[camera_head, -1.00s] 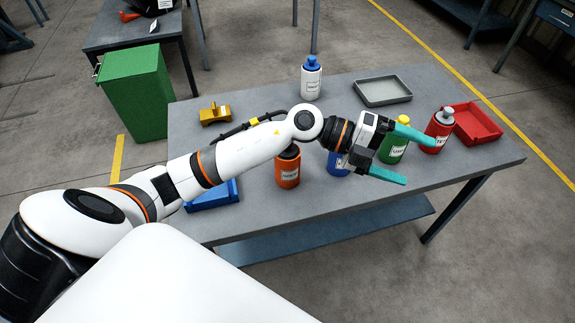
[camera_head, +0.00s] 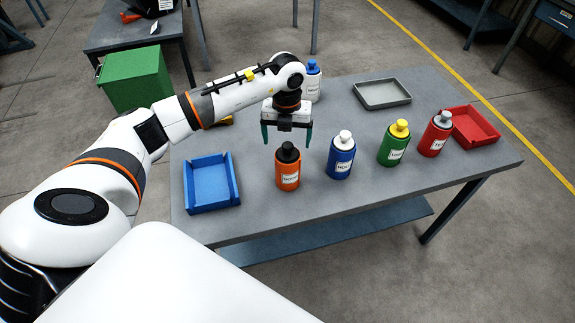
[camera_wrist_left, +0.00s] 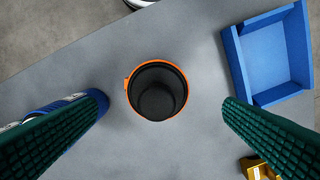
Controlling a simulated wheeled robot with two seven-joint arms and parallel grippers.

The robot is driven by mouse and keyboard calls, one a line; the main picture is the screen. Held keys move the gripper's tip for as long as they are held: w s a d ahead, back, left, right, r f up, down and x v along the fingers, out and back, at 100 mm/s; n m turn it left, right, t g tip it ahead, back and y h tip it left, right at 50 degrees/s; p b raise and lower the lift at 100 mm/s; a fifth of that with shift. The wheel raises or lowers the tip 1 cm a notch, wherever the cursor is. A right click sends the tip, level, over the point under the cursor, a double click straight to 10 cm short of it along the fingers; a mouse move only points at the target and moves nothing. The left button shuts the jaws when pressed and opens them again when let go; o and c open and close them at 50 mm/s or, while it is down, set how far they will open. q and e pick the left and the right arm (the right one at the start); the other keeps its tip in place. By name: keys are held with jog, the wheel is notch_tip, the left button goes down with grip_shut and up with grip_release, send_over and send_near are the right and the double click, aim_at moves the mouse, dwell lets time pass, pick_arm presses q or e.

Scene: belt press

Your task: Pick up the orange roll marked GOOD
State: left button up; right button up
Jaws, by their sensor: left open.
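The orange roll (camera_head: 289,176) stands upright on the table as a bottle-like cylinder with a black top and a white label. The label text is too small to read surely. My left gripper (camera_head: 287,136) points down, open and empty, just above the orange roll. In the left wrist view the orange roll (camera_wrist_left: 157,90) is seen from above, its dark top lying between the two open fingers (camera_wrist_left: 165,105) and apart from both. My right gripper is not in view.
A blue bottle (camera_head: 341,158) stands right of the orange one, then green (camera_head: 393,147) and red (camera_head: 436,136) bottles. A white bottle (camera_head: 313,88) stands behind. A blue tray (camera_head: 233,190) lies left; grey (camera_head: 383,105) and red (camera_head: 495,137) trays lie right. The front table strip is clear.

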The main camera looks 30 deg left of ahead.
aim_at(288, 145)
pick_arm(q)
jog(key=f+p, duration=0.1)
jog(key=f, duration=0.1)
jog(key=f+p, duration=0.1)
jog(key=f, duration=0.2)
jog(key=shift+d, duration=0.2)
jog(key=shift+f, duration=0.4)
jog(key=shift+c, duration=0.2)
jog(key=c, duration=1.8)
